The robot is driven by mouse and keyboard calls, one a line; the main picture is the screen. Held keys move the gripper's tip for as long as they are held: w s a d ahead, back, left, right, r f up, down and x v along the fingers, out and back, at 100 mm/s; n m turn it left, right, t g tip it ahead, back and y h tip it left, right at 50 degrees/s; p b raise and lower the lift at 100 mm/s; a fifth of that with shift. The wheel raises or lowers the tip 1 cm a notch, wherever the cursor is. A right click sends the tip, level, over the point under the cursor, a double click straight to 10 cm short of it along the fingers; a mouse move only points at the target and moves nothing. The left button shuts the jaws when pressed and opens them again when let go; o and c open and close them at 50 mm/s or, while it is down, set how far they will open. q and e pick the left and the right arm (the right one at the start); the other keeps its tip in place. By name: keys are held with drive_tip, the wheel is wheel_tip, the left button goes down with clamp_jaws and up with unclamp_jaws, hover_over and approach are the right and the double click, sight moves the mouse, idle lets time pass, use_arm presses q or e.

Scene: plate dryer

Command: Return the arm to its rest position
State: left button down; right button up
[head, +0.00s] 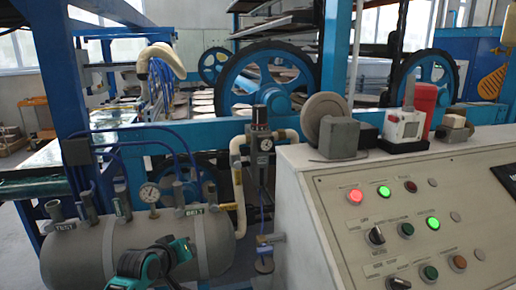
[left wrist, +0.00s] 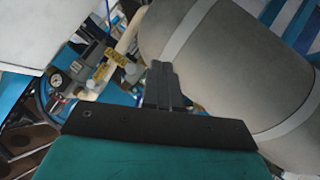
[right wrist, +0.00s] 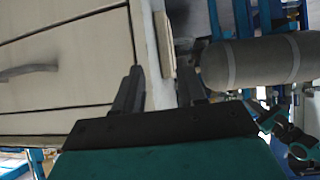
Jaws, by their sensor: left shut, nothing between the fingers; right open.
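My left gripper (left wrist: 164,82) shows in the left wrist view with its fingers together and nothing between them, in front of the grey tank (left wrist: 215,65). In the head view part of my teal and black left arm (head: 158,262) shows low in front of the same tank (head: 110,245); its fingertips are hard to make out there. My right gripper (right wrist: 158,88) shows in the right wrist view with its fingers apart and empty, before the side of the cream control console (right wrist: 65,65). The right arm is not visible in the head view.
The control console (head: 300,215) with lit buttons fills the right of the head view. A filter regulator (head: 261,150) and pipes stand between tank and console. A blue machine frame (head: 200,135) with large wheels is behind. Some floor shows at the far left.

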use_arm(q)
drive_tip(key=s+d+f+m, duration=0.1)
drive_tip(key=s+f+m, duration=0.2)
drive_tip(key=s+f, duration=0.4)
drive_tip(key=s+f+m, duration=0.4)
drive_tip(key=s+f, duration=0.3)
drive_tip(key=s, duration=1.5)
drive_tip(key=shift+s+d, duration=0.35)
drive_tip(key=shift+s, duration=0.05)
